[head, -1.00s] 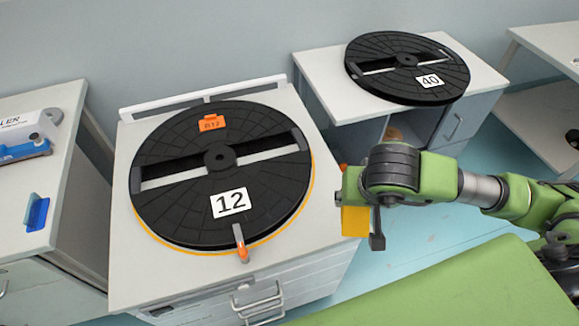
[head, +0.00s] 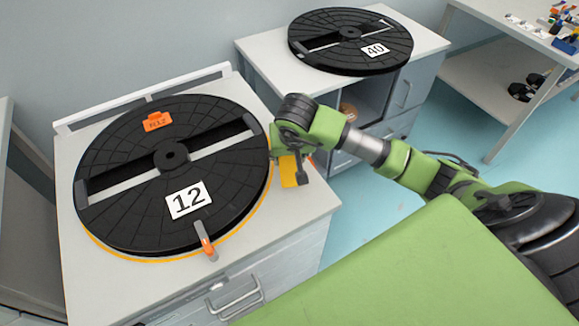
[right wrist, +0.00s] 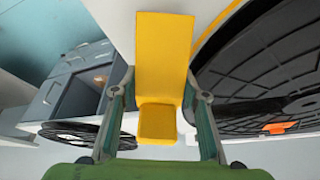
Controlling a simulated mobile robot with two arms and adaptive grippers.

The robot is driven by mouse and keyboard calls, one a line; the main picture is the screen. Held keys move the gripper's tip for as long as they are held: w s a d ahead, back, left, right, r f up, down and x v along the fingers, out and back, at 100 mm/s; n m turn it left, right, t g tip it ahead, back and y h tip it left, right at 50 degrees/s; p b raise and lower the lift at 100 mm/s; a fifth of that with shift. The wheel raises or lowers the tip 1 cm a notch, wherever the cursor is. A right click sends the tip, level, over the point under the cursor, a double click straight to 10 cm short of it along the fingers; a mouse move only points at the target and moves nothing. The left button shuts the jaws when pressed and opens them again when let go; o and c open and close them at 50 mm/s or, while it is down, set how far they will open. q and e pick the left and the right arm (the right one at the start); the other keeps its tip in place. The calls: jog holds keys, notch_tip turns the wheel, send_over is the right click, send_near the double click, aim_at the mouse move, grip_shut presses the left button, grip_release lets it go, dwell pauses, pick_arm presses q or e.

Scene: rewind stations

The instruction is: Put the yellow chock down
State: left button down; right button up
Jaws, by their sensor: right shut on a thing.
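The yellow chock (head: 288,171) is in my right gripper (head: 295,157), just right of the black reel marked 12 (head: 130,195). In the right wrist view the chock (right wrist: 163,50) is an L-shaped yellow block between the two fingers of the right gripper (right wrist: 163,100), which is shut on it. In the head view the chock appears over the right part of the white cabinet top (head: 310,205); whether it touches the top cannot be told. My left gripper is out of view.
An orange tag (head: 157,121) and an orange-tipped lever (head: 206,242) are on and beside reel 12. A second reel marked 40 (head: 350,40) lies on another cabinet behind. A shelf table with small parts stands at the far right. The cabinet's front right corner is clear.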

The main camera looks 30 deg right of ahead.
aim_at(290, 164)
notch_tip(290, 164, down, 3)
jog(key=shift+a+f+b, duration=0.1)
jog(key=shift+f+b, duration=0.05)
jog(key=shift+b, duration=0.55)
jog(key=shift+w, duration=0.1)
jog(key=o, duration=1.4)
jog(key=shift+c, duration=0.2)
